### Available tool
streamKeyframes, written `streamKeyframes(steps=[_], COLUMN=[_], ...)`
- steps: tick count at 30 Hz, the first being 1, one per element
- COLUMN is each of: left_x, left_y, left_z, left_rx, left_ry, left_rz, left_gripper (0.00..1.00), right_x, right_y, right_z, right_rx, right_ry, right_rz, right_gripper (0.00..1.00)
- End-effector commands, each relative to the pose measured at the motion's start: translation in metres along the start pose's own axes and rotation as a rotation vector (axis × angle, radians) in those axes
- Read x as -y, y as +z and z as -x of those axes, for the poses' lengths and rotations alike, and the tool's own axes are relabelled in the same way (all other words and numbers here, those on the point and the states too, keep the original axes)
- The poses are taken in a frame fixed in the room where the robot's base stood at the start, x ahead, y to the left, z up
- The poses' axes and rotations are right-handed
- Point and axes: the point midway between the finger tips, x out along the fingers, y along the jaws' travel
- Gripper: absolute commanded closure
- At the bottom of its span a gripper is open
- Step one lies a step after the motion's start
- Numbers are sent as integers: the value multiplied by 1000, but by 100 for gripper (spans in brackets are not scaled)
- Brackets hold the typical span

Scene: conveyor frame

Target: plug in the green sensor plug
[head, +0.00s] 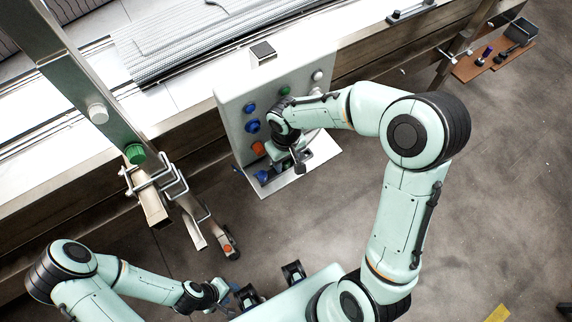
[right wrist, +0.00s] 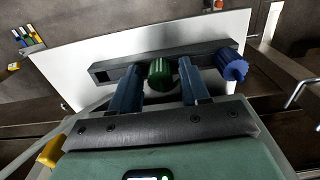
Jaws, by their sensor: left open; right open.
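The green sensor plug (right wrist: 160,74) is a ribbed green cylinder in a dark grey holder bar (right wrist: 213,53), in the right wrist view. My right gripper (right wrist: 160,88) is open, with one blue finger on each side of the plug. I cannot tell whether the fingers touch it. In the head view my right gripper (head: 299,161) is low in front of the light grey panel (head: 232,112), and the green plug cannot be made out there. A green fitting (head: 285,91) is high on the panel. My left gripper (head: 229,288) is open and empty at the lower left, away from the panel.
A blue plug (right wrist: 231,65) is at the right end of the holder bar. Open floor lies right.

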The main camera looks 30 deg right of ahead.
Motion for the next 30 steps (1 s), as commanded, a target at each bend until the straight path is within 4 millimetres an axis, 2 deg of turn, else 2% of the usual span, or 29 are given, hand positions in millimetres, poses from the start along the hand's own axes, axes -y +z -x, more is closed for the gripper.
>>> streamKeyframes(steps=[5, 9, 16, 25, 30], left_x=[-1, -1, -2, -13, -14], left_y=[-1, -1, -2, -10, -11], left_z=[1, 1, 4, 26, 29], left_rx=[-1, -1, -3, -17, -18], left_ry=[0, 0, 1, 6, 6], left_rz=[-1, -1, -1, -6, -7], left_gripper=[57, 57, 57, 57, 57], right_x=[0, 0, 0, 0, 0], right_y=[0, 0, 0, -2, 0], right_z=[1, 1, 5, 39, 44], right_rx=[-1, 0, -1, -4, 0], right_ry=[0, 0, 0, 1, 0], right_rz=[0, 0, 0, 2, 1], right_gripper=[54, 100, 100, 100, 100])
